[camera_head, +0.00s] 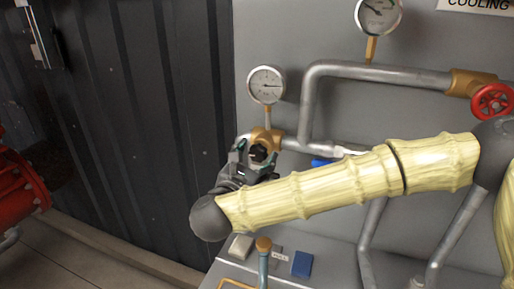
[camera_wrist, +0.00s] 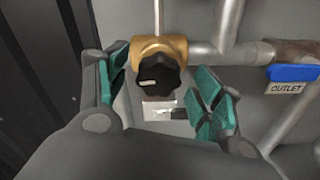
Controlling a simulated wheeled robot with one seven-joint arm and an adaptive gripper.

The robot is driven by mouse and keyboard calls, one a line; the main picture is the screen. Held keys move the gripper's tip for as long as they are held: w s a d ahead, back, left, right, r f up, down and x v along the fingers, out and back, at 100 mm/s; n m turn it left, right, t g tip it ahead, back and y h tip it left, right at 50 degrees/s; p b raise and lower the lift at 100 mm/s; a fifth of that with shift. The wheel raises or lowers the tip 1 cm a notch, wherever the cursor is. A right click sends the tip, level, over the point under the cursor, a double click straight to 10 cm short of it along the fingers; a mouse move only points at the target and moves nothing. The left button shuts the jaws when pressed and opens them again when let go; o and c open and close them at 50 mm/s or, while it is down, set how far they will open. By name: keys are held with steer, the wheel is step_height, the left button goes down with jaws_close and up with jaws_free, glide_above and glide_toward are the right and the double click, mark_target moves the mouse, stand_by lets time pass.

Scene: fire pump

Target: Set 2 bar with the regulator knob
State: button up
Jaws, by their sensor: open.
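The black lobed regulator knob (camera_wrist: 158,76) sits on a brass regulator body (camera_wrist: 172,44), with a light mark on the knob's face. In the head view the knob (camera_head: 258,152) shows between my gripper's fingers. My gripper (camera_head: 256,157) is open in front of the regulator. In the wrist view its green-padded fingers (camera_wrist: 160,95) stand on either side of the knob, apart from it on the right; on the left I cannot tell the gap. A round white gauge (camera_head: 266,85) stands above the regulator; its needle points roughly right, but its numbers are too small to read.
Grey pipes (camera_head: 385,71) run along the panel to a red handwheel (camera_head: 491,101). A second gauge (camera_head: 378,14) is at the top. A blue lever with an OUTLET tag (camera_wrist: 292,73) is right of the regulator. A dark ribbed wall (camera_head: 150,110) stands at left.

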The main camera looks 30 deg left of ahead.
steer(key=shift+x, duration=1.1)
steer(key=shift+c, duration=0.4)
steer(key=c, duration=0.9)
steer(key=shift+c, duration=0.2)
steer(key=shift+f, duration=0.1)
